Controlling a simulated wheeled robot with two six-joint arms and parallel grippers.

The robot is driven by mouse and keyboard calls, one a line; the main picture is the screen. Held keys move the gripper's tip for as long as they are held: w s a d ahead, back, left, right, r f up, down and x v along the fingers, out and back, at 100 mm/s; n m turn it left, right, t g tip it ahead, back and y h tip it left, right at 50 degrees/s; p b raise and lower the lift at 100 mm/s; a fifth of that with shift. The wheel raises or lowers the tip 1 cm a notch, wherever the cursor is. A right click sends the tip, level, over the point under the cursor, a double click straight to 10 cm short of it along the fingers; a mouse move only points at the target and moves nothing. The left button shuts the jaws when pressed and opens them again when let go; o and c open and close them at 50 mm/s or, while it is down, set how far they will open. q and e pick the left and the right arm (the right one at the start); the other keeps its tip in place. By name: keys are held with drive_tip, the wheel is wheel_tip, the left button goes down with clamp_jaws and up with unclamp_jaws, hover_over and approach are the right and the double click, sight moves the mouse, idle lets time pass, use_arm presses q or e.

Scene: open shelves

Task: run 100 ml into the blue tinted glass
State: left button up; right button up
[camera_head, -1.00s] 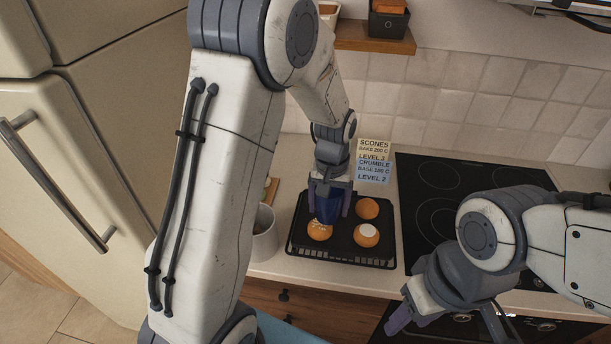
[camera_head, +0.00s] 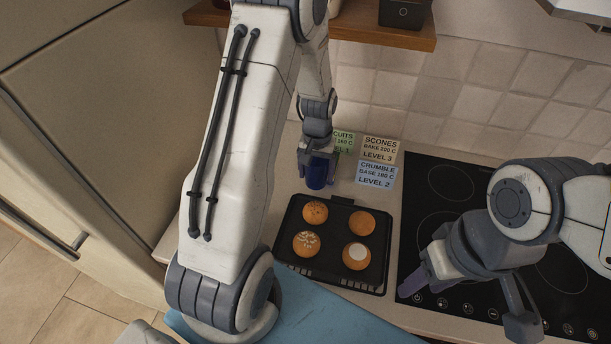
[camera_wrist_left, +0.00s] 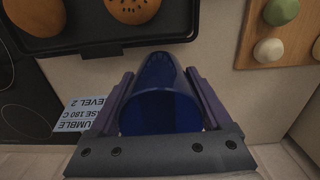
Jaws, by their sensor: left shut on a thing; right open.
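The blue tinted glass (camera_head: 317,174) is held in my left gripper (camera_head: 319,182), above the counter behind the baking tray. In the left wrist view the glass (camera_wrist_left: 162,95) lies between the two fingers of the left gripper (camera_wrist_left: 165,100), and its inside looks empty. My right gripper (camera_head: 480,290) hangs over the front of the black hob, empty and open. I see no tap or measuring vessel in these views.
A dark baking tray (camera_head: 333,271) with several round buns stands on the counter. A black hob (camera_head: 440,180) is at the right. A wooden shelf (camera_head: 360,32) hangs above.

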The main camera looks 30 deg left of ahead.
use_arm(q)
drive_tip(key=a+f, duration=0.2)
drive_tip(key=a, duration=0.1)
drive_tip(key=shift+w+a+p, duration=0.15)
drive_tip(key=shift+a+p, duration=0.05)
drive_tip(key=shift+p, duration=0.2)
wheel_tip(320, 180, down, 4)
drive_tip(key=shift+r+p, duration=0.25)
drive_tip(key=shift+p, duration=0.6)
drive_tip(key=shift+f, duration=0.25)
drive_tip(key=shift+f, duration=0.1)
drive_tip(key=shift+f, duration=0.1)
drive_tip(key=o, duration=1.4)
